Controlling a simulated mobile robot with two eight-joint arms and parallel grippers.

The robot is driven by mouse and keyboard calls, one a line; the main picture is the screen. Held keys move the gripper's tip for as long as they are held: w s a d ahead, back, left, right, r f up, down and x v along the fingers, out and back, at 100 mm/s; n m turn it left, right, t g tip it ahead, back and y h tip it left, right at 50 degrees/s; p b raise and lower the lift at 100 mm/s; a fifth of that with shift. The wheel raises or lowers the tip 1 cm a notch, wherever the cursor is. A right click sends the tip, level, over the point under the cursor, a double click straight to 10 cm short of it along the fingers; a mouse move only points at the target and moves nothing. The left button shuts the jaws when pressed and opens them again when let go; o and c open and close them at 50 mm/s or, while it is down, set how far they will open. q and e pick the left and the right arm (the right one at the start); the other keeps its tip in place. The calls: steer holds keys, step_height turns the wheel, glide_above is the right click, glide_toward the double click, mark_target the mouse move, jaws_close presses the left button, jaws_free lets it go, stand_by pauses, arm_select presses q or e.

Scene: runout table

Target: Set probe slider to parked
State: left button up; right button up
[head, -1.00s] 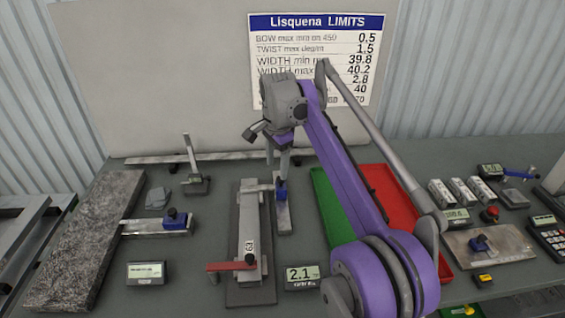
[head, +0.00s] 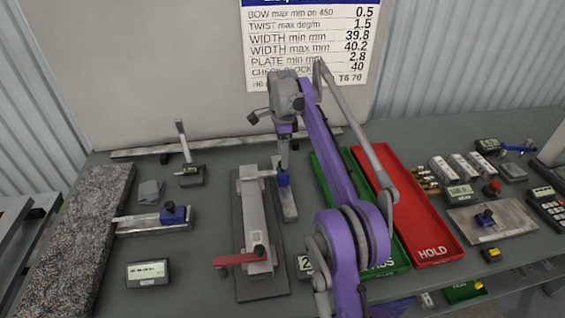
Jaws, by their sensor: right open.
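A blue slider (head: 283,179) sits on a narrow grey metal rail (head: 289,208) beside the clamped fixture in the middle of the table. My right gripper (head: 284,162) points down right above this slider; its jaws are open. Whether its fingers touch the slider is too small to tell. A second blue slider (head: 173,214) sits at the right end of a metal bar on the left. No label shows which one is the probe slider. My left gripper is not in view.
The fixture (head: 257,215) with a red lever (head: 237,258) stands just left of the rail. A green tray (head: 393,264) and a red HOLD tray (head: 428,235) lie to the right, partly behind my arm. A granite slab (head: 80,235) lies far left.

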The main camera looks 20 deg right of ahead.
steer(key=shift+f, duration=1.05)
jaws_close()
steer(key=shift+w, duration=0.1)
stand_by(0.6)
